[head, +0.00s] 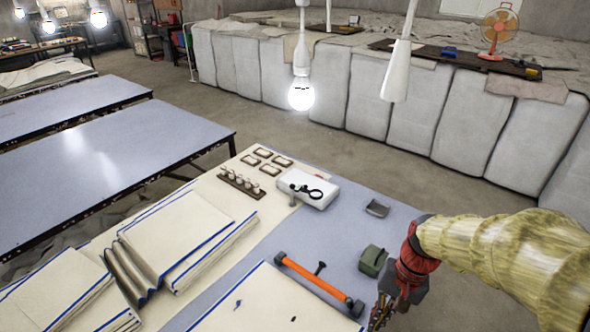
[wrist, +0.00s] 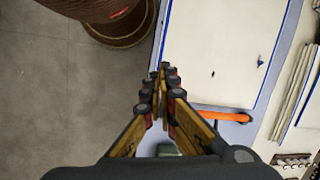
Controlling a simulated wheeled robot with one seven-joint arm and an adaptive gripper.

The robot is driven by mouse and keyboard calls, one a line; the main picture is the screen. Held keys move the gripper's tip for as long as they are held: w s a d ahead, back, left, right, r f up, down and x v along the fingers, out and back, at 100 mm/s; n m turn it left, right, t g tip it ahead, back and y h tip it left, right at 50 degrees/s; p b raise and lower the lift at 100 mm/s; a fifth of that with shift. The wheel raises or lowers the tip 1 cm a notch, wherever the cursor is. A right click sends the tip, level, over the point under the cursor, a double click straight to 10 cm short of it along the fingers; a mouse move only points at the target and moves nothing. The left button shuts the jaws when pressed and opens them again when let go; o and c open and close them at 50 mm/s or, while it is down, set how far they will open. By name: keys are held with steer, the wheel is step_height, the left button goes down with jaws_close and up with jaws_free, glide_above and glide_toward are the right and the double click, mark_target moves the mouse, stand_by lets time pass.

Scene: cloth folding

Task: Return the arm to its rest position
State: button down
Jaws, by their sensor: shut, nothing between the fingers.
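My gripper (head: 380,314) is at the lower right of the head view, at the right edge of the work table, on an arm in a yellowish sleeve. In the wrist view its fingers (wrist: 164,72) come together at the tips with nothing between them. A cream cloth with blue edges (head: 262,305) lies flat on the table, left of my gripper in the head view; it also shows in the wrist view (wrist: 212,45). It bears a few small dark marks. My gripper is apart from the cloth's middle; its height above the table is hard to tell.
An orange-handled tool (head: 315,281) and a green box (head: 372,261) lie close to my gripper. Folded cloths (head: 180,235) are stacked at left. A white box (head: 308,190) stands farther back. A brown round object (wrist: 105,20) is beside the table. Lamps hang above.

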steer(key=s+r+n+t+h, duration=0.1)
steer(key=s+r+n+t, duration=0.1)
steer(key=r, duration=0.6)
steer(key=s+r+n+t+h, duration=0.1)
steer(key=s+r+n+t, duration=0.1)
steer(key=s+r+t, duration=0.3)
step_height(320, 180, up, 3)
steer(key=shift+r+n+h, duration=0.1)
steer(key=shift+n+h, duration=0.2)
steer(key=shift+n, duration=0.1)
steer(key=shift+s, duration=0.1)
